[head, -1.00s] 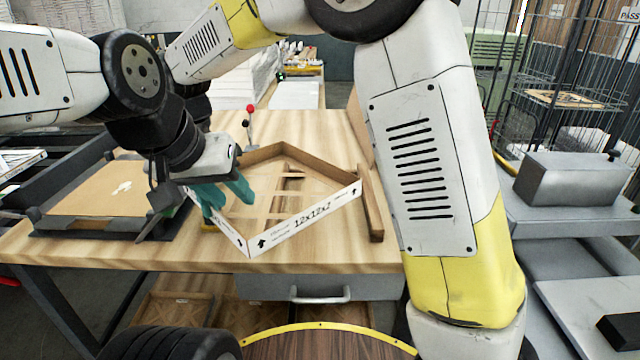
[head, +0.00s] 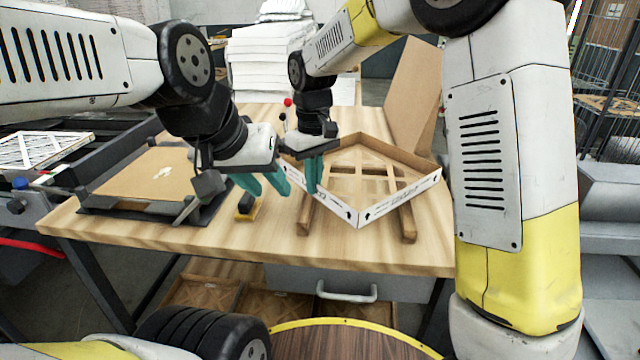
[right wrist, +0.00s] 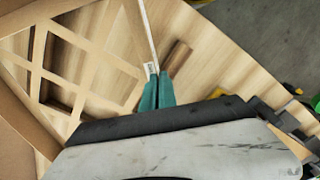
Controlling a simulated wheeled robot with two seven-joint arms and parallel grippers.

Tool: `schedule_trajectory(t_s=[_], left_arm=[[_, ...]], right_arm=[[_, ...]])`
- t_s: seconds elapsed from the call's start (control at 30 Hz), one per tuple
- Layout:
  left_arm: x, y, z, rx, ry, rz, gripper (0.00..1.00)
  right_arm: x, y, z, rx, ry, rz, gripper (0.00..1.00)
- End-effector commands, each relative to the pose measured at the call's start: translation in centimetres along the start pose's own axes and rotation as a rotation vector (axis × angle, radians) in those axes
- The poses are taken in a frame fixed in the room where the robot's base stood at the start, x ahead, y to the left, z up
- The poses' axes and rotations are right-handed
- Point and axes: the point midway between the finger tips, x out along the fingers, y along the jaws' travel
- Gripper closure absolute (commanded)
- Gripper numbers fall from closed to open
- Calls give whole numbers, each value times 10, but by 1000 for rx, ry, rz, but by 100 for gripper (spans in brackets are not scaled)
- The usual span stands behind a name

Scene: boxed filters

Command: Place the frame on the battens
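The frame (head: 400,200) is a square with white outer walls and brown inner faces, one corner toward me. It lies across two wooden battens: the left batten (head: 304,220) and right batten (head: 407,224) show their near ends beyond its front walls. I cannot tell whether it touches both. My right gripper (head: 313,188) is shut on the frame's left wall; the right wrist view shows its teal fingers (right wrist: 157,80) around the wall (right wrist: 148,35). My left gripper (head: 272,192) is open and empty, left of the frame and apart from it.
A yellow-and-black tool (head: 248,208) lies left of the frame. A dark fixture with a brown board (head: 150,178) fills the table's left. The table's front strip is clear.

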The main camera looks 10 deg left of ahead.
Motion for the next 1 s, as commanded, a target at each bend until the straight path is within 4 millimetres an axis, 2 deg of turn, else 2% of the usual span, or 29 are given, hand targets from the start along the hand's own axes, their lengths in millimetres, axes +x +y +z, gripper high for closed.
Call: schedule_trajectory(t_s=[0.03, 0.17, 0.53, 0.63, 0.67, 1.0], left_arm=[[0, 0, 0, 0, 0, 0, 64], [0, 0, 0, 0, 0, 0, 64], [0, 0, 0, 0, 0, 0, 64], [0, 0, 0, 0, 0, 0, 64], [0, 0, 0, 0, 0, 0, 64], [0, 0, 0, 0, 0, 0, 64]], right_arm=[[12, -3, 2, -4, -9, -2, 100], [28, -2, 1, -3, -5, -2, 100], [32, -2, 1, -3, -5, -1, 100], [32, -2, 0, -3, -4, -1, 79], [32, -2, 0, -3, -4, -1, 76], [29, -3, 0, -3, -2, -1, 76]])
